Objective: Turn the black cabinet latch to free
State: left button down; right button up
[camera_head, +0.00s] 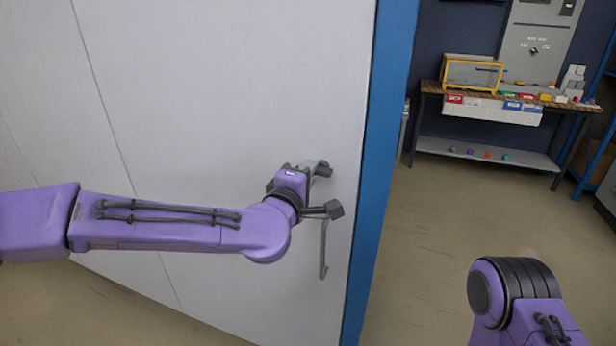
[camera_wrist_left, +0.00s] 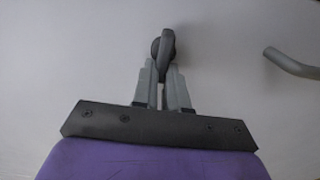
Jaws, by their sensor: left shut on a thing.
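The black latch (camera_wrist_left: 166,42) is on the pale grey cabinet door (camera_head: 240,90). In the left wrist view it stands roughly upright, its lower part between the two grey fingers. My left gripper (camera_wrist_left: 162,72) is shut on the latch, with the fingers close together around it. In the head view my left gripper (camera_head: 318,168) is against the door near its right edge, and my wrist and fingers hide most of the latch. My right gripper is out of view; only part of my right arm shows at the lower right.
A grey bar handle (camera_head: 324,250) is on the door below my left gripper; it also shows in the left wrist view (camera_wrist_left: 290,63). A blue upright edge (camera_head: 383,150) borders the door. A workbench (camera_head: 427,89) with bins stands behind, with open floor before it.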

pick_arm(q)
jog(key=shift+n, duration=0.3)
dwell(0.4)
jog(key=c, duration=1.2)
grip_release()
jog(key=shift+f, duration=0.1)
jog(key=shift+o, duration=0.2)
jog(key=b+v, duration=0.2)
jog(key=v, duration=0.8)
jog(key=shift+s, duration=0.25)
jog(key=shift+a, duration=0.1)
